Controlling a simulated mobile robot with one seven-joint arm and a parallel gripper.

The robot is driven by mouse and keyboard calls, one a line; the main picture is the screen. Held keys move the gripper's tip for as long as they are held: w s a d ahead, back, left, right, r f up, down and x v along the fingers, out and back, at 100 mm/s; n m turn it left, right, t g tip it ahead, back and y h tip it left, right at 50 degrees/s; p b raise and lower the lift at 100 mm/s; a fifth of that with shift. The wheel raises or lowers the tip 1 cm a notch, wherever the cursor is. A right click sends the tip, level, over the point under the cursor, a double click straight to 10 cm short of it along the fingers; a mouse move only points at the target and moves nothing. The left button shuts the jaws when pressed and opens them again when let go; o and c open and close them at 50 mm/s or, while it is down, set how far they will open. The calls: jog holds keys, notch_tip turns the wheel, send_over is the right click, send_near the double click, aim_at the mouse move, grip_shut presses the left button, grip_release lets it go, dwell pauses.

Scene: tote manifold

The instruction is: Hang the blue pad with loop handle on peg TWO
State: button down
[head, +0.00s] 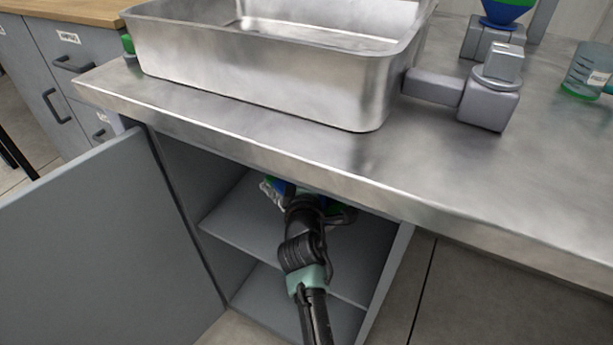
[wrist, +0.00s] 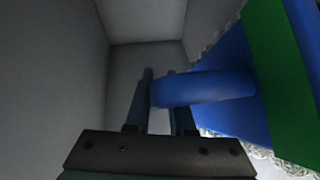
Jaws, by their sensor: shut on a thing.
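The blue pad (wrist: 226,110) fills the right of the wrist view, with a green band across it and a pale, rough edge. Its blue loop handle (wrist: 210,88) reaches left between the fingers of my gripper (wrist: 160,90), which is shut on it. In the head view my gripper (head: 300,198) is inside the open cabinet, under the counter, and hides most of the pad; bits of blue and green (head: 276,187) show beside it. No numbered peg shows in either view.
The cabinet has a middle shelf (head: 235,222), and its door (head: 85,240) stands open at the left. The counter's front edge (head: 270,158) overhangs my arm. A metal tote (head: 270,85) and pipe fitting (head: 488,100) are on top. Grey cabinet walls (wrist: 60,60) surround my gripper.

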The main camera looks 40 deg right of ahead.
jog(key=shift+f+b, duration=1.55)
jog(key=shift+f, duration=1.2)
jog(key=shift+f, duration=0.2)
jog(key=c, duration=0.8)
grip_release()
jog(key=shift+o, duration=0.2)
jog(key=shift+r, duration=0.25)
jog(key=p+v, duration=0.3)
jog(key=v, duration=0.9)
jog(key=shift+f, duration=0.1)
jog(key=shift+s, duration=0.1)
